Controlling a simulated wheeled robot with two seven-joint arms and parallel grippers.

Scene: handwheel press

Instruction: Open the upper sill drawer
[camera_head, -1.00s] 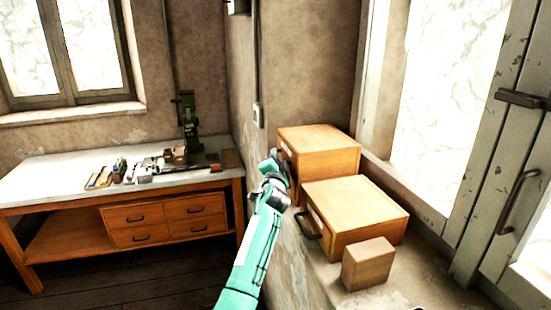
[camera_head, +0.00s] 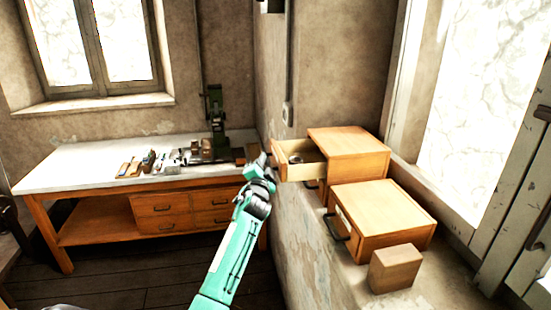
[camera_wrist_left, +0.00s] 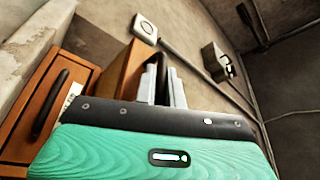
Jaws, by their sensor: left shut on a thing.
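The wooden box (camera_head: 355,143) at the back of the sill has a drawer (camera_head: 303,170) pulled well out to the left, its inside showing. A small round metallic thing (camera_head: 296,158) lies in it. My left gripper (camera_head: 268,162) is at the drawer's front, partly hidden behind my own wrist. In the left wrist view its two grey fingers (camera_wrist_left: 164,86) are shut on the dark handle (camera_wrist_left: 163,70) of the drawer's wooden front (camera_wrist_left: 122,68). My right gripper is out of view.
A nearer wooden box (camera_head: 380,215) with a black handle (camera_head: 337,229) has its front shut. A small wooden block (camera_head: 395,268) stands before it. A workbench (camera_head: 90,172) with tools and a green press (camera_head: 217,125) stands at the left. Floor between is free.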

